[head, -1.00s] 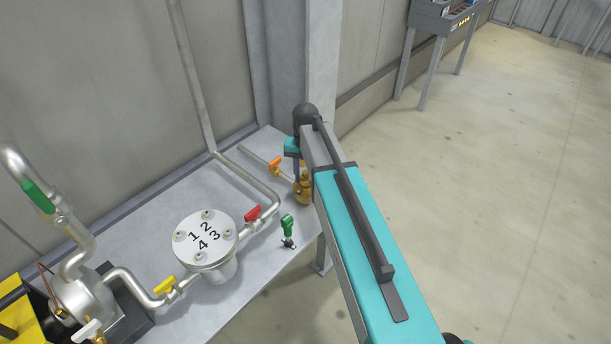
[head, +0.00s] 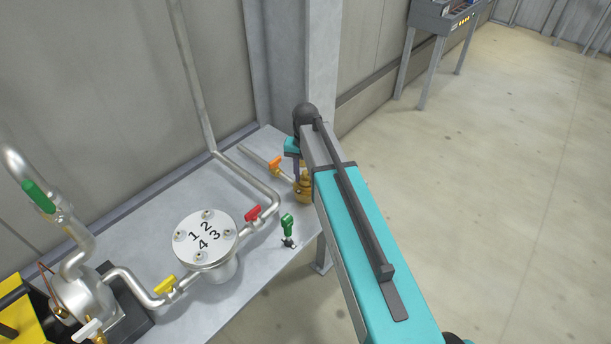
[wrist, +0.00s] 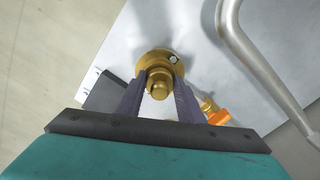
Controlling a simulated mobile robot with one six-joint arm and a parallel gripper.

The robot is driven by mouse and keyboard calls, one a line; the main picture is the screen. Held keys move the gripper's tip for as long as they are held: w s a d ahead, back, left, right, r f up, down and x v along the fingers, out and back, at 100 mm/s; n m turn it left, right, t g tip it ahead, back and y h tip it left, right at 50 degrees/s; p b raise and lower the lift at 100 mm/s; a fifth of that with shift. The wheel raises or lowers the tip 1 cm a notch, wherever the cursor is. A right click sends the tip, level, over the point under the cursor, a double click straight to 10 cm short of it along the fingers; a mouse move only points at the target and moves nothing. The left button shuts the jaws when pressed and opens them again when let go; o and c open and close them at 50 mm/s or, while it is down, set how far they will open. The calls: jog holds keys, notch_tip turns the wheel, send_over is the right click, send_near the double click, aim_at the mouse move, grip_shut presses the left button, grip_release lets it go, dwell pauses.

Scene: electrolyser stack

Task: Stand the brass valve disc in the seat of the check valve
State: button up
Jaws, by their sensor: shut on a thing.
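The brass check valve (head: 304,191) stands at the right end of the bench, partly hidden behind my arm. In the wrist view its round brass body (wrist: 148,62) lies just beyond my fingertips, with a small bright fitting on its upper right. My gripper (wrist: 160,84) has its two dark fingers shut on the brass valve disc (wrist: 158,90), whose rounded end shows between them. The disc is over the valve body and in line with it. I cannot tell how deep it sits or whether it touches the seat, as the fingers and the disc itself cover that.
An orange-handled valve (head: 274,164) and its pipe are close beside the check valve. A green-handled tool (head: 287,225) stands on the bench in front. A numbered flanged vessel (head: 205,239) with red (head: 253,213) and yellow handles is to the left. A grey column (head: 322,70) rises behind.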

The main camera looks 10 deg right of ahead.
jog(key=shift+f, duration=0.3)
jog(key=shift+r, duration=0.5)
dwell(0.8)
